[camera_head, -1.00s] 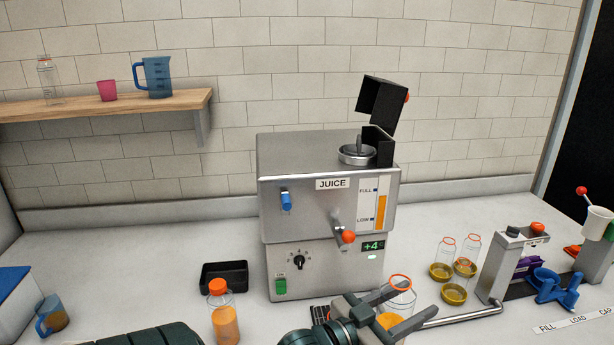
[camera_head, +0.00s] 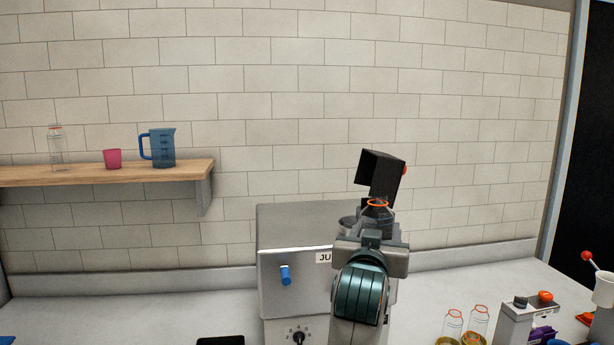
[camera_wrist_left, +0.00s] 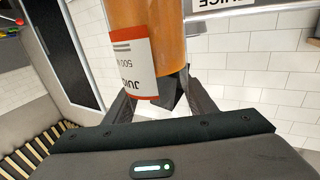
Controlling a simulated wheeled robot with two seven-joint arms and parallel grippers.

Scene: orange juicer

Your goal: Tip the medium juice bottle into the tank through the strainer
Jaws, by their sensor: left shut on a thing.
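My left gripper (camera_head: 372,238) is shut on the juice bottle, a clear bottle (camera_head: 380,216) with an open orange-rimmed mouth. The bottle looks about upright, in front of the raised black lid (camera_head: 382,178) at the juice machine's top. In the left wrist view, the orange-filled bottle (camera_wrist_left: 168,35) with a red and white label stands between my fingers. The strainer (camera_head: 347,221) on the tank (camera_head: 290,222) is partly hidden behind my gripper and lies just left of the bottle. My arm covers much of the machine's front, including the level gauge. My right gripper is out of view.
A wooden shelf (camera_head: 100,174) at left holds a clear bottle (camera_head: 56,148), a pink cup (camera_head: 113,159) and a blue jug (camera_head: 162,148). Empty bottles (camera_head: 478,321) and a grey capping station (camera_head: 530,319) stand right on the counter. Counter left of the machine is mostly clear.

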